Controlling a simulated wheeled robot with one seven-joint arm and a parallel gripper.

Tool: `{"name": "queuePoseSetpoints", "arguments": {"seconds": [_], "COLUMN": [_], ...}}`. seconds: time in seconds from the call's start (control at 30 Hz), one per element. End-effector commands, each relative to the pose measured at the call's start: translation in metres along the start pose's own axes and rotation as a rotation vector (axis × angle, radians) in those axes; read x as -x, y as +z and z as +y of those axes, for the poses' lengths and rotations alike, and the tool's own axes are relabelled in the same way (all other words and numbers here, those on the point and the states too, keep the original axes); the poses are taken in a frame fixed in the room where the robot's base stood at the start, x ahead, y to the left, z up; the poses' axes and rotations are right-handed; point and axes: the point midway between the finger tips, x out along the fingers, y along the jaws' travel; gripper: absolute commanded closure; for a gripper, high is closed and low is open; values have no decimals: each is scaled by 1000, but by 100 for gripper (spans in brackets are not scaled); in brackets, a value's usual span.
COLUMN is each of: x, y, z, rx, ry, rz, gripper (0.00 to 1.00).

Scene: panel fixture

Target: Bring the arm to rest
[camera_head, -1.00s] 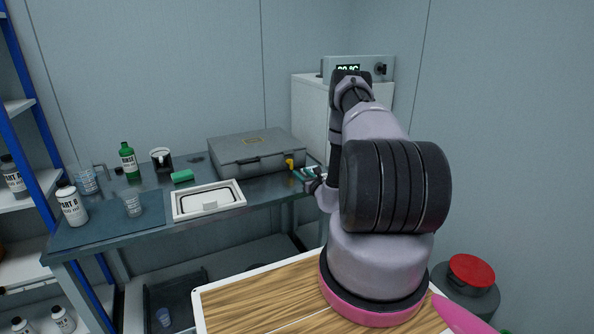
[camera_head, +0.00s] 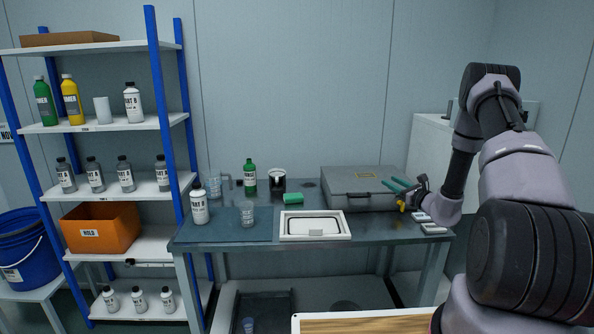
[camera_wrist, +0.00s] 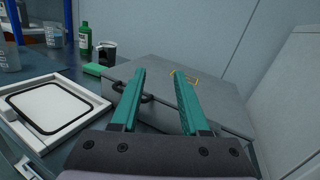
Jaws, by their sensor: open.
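My gripper (camera_head: 400,185) is at the right part of the workbench, in front of the closed grey case (camera_head: 362,187). Its two green fingers are apart with nothing between them. In the wrist view my gripper (camera_wrist: 158,105) points over the case (camera_wrist: 210,92), whose black handle shows beside the left finger. My arm reaches in from the right side of the head view. Whether the fingers touch the case cannot be told.
A white frame with a black seal (camera_head: 315,226) lies on the bench (camera_head: 260,256), left of my gripper. A green sponge (camera_head: 293,198), green bottle (camera_head: 249,177), white bottle (camera_head: 199,206) and cup (camera_head: 247,214) stand farther left. A white cabinet (camera_head: 430,145) is behind my arm.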

Motion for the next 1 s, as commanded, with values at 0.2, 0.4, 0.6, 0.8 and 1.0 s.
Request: {"name": "queuePoseSetpoints", "arguments": {"seconds": [0.2, 0.4, 0.6, 0.8, 1.0], "x": [-17, 11, 64, 129, 197], "y": [134, 223, 285, 324, 348], "z": [79, 153, 213, 252, 267], "rx": [185, 399, 661, 964, 1302], "ry": [371, 667, 910, 1088, 1190], "rz": [-25, -1, 54, 135, 236], "gripper": [55, 55, 55, 55, 55]}}
